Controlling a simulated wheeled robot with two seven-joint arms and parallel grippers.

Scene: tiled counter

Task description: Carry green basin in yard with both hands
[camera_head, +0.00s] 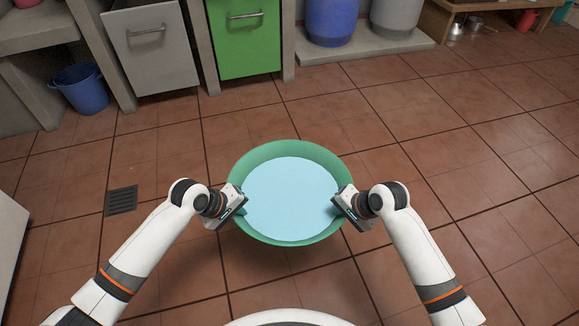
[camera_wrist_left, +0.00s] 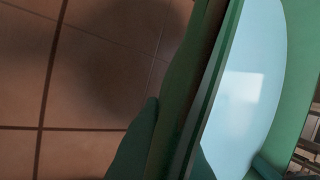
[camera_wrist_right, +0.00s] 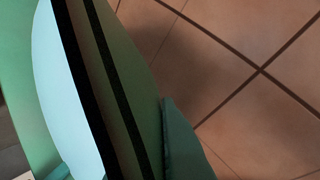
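The green basin (camera_head: 262,152) is at the middle of the head view, round and wide, with a flat light-blue surface (camera_head: 290,195) inside that looks like water. It appears level and held above the floor, with a shadow beneath. My left gripper (camera_head: 241,209) is on the basin's left rim; in the left wrist view the basin wall (camera_wrist_left: 215,75) runs between its teal fingers. My right gripper (camera_head: 337,208) is on the right rim; in the right wrist view the wall (camera_wrist_right: 125,80) likewise passes between its fingers. The fingertips are partly hidden by the wall.
Brown tiled floor (camera_head: 440,140) lies clear around the basin, with a dark drain grate (camera_head: 121,200) at left. Grey (camera_head: 152,50) and green (camera_head: 246,38) cabinets, a blue bucket (camera_head: 82,88), and blue (camera_head: 331,20) and grey (camera_head: 396,18) barrels on a ledge stand at the back.

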